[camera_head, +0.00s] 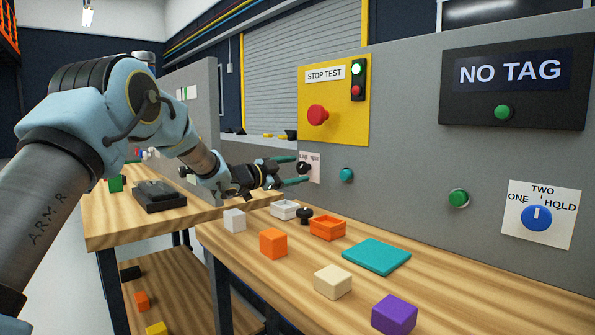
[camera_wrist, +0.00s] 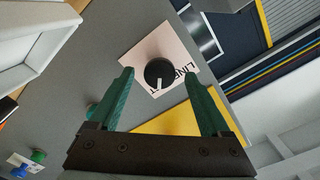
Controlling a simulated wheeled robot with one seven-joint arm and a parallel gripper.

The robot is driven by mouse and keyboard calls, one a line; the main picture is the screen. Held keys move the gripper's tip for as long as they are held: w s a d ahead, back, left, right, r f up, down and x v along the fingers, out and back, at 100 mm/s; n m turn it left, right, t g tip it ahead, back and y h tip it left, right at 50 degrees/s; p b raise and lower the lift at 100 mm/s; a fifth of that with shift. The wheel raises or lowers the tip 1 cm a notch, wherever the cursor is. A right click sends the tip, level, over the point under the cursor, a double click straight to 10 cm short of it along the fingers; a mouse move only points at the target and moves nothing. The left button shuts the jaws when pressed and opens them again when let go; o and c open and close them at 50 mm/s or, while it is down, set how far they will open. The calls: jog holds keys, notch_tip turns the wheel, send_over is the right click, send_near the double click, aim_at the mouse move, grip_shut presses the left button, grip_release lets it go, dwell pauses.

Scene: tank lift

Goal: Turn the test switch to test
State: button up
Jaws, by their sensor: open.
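The test switch (camera_wrist: 159,72) is a black round knob with a white pointer line, on a pale pink plate (camera_wrist: 134,51) lettered "LINE" and partly "TEST". In the wrist view the pointer is nearer the "LINE" lettering side, but its exact setting is hard to tell. In the head view the knob (camera_head: 303,167) shows small on the grey panel, partly behind my fingers. My gripper (camera_head: 285,172) is open, its two green fingers pointing at the panel. In the wrist view my gripper (camera_wrist: 163,88) has one finger on each side of the knob, with visible gaps; contact cannot be seen.
A yellow plate with a red stop button (camera_head: 317,115) is above the switch. A teal button (camera_head: 346,175) is close on its right. A blue rotary knob (camera_head: 537,217) is far right. The wooden bench (camera_head: 440,285) below holds several blocks, small trays and a teal plate (camera_head: 362,255).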

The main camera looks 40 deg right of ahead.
jog(key=a, duration=0.9)
jog(key=shift+w+a, duration=0.25)
